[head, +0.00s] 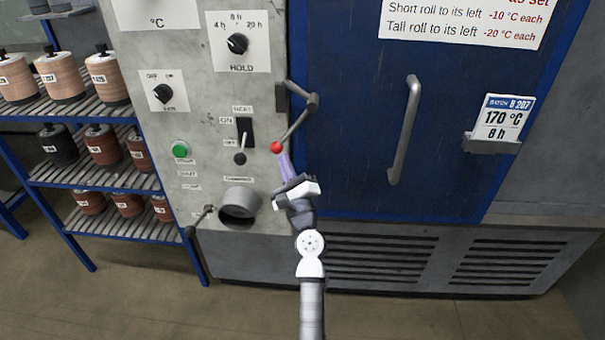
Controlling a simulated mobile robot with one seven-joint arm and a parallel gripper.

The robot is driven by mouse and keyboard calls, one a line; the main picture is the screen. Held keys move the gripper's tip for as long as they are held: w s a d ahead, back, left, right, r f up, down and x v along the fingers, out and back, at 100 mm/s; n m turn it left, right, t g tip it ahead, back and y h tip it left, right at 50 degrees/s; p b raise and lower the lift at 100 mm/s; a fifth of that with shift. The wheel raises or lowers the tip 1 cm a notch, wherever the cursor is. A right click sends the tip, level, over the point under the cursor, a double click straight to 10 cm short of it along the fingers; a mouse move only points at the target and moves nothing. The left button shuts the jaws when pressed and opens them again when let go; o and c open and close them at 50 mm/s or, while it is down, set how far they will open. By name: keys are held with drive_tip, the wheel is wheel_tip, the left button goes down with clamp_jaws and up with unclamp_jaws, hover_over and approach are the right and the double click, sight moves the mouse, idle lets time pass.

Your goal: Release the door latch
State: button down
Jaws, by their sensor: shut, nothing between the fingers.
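The door latch (297,122) is a grey lever at the left edge of the blue oven door (350,140). It hangs down and to the left from its pivot and ends in a red ball knob (277,147). My gripper (283,157) comes up from below, its purple fingers shut with nothing between them. The fingertips are just under the red knob; I cannot tell whether they touch it. The door appears closed against the grey frame. The gripper body hides part of the door's lower left corner.
A vertical grey door handle (403,130) stands right of the latch. The control panel (215,100) on the left has dials, a heat switch (244,132) and a round port (239,205). A card holder (492,143) sticks out at right. A blue rack (100,235) holds rolls.

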drive_tip(key=a+r+m+h, duration=0.1)
drive_tip(key=a+r+m+t+h, duration=0.1)
drive_tip(key=a+m, duration=0.1)
drive_tip(key=a+r+m+t, duration=0.1)
drive_tip(key=m, duration=0.1)
drive_tip(key=shift+a+h, duration=0.3)
drive_tip(key=shift+h, duration=0.1)
drive_tip(key=shift+r+m+h, duration=0.2)
drive_tip(key=shift+m+h, duration=0.2)
drive_tip(key=shift+m, duration=0.2)
drive_tip(key=shift+a+r+m+t+h+p, duration=0.1)
drive_tip(key=shift+a+r+m+t+h, duration=0.2)
drive_tip(key=shift+a+r+m+h, duration=0.55)
drive_tip(key=shift+a+r+m+t+h+p, duration=0.15)
drive_tip(key=shift+a+r+m+t+h, duration=0.25)
drive_tip(key=shift+r+m+h, duration=0.75)
drive_tip(key=shift+a+r+m+t+h+p, duration=0.15)
drive_tip(key=shift+a+r+m+h, duration=0.5)
drive_tip(key=shift+m, duration=0.75)
